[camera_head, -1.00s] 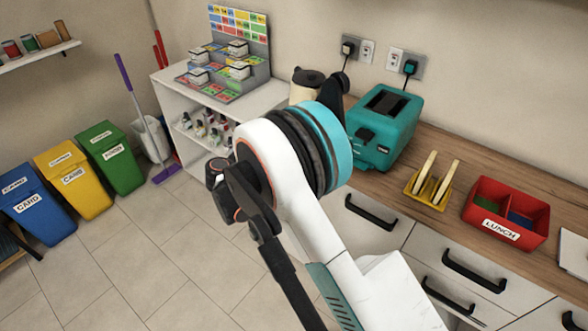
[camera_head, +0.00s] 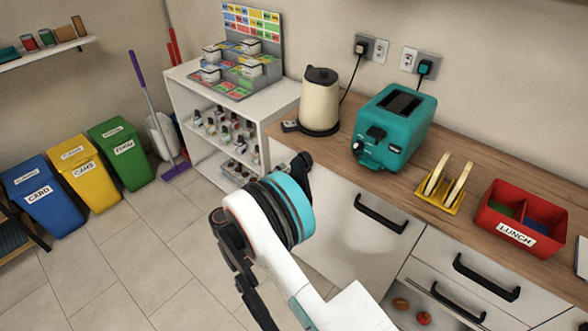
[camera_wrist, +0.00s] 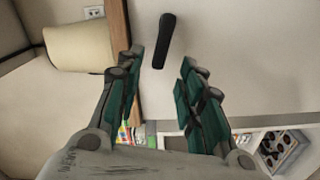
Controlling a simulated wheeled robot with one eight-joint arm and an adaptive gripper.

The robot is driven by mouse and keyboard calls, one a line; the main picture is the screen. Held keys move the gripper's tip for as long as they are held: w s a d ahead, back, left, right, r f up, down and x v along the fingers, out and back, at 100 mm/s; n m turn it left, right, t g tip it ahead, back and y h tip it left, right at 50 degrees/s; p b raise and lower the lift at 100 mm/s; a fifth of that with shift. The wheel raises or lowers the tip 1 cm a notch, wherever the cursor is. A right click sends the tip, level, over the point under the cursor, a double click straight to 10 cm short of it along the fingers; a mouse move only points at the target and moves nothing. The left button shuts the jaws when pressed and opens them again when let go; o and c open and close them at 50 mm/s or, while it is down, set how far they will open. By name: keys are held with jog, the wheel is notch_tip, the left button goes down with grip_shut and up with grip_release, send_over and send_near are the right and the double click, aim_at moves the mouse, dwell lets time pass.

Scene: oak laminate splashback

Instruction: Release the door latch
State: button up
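The pale cupboard door (camera_head: 325,222) is below the wooden counter, with a black bar handle (camera_head: 380,213) near its upper right. A black bar handle (camera_wrist: 164,40) also shows in the wrist view, on a pale front beyond my fingertips. My gripper (camera_wrist: 162,63) is open, its teal pads apart with nothing between them. The handle appears ahead of the gap, roughly centred; contact is not visible. In the head view my wrist stands in front of the counter's left end, and the fingers are mostly hidden. I cannot make out a separate latch.
On the counter (camera_head: 455,150) stand a cream kettle (camera_head: 320,108), a teal toaster (camera_head: 395,125), a yellow rack (camera_head: 440,202) and a red lunch box (camera_head: 547,240). A white shelf unit (camera_head: 190,85) with bottles is to the left. The tiled floor (camera_head: 140,245) is open.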

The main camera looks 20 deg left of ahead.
aim_at(293, 167)
jog(key=b+x, duration=0.1)
jog(key=x, duration=0.6)
jog(key=shift+b, duration=0.35)
grip_shut()
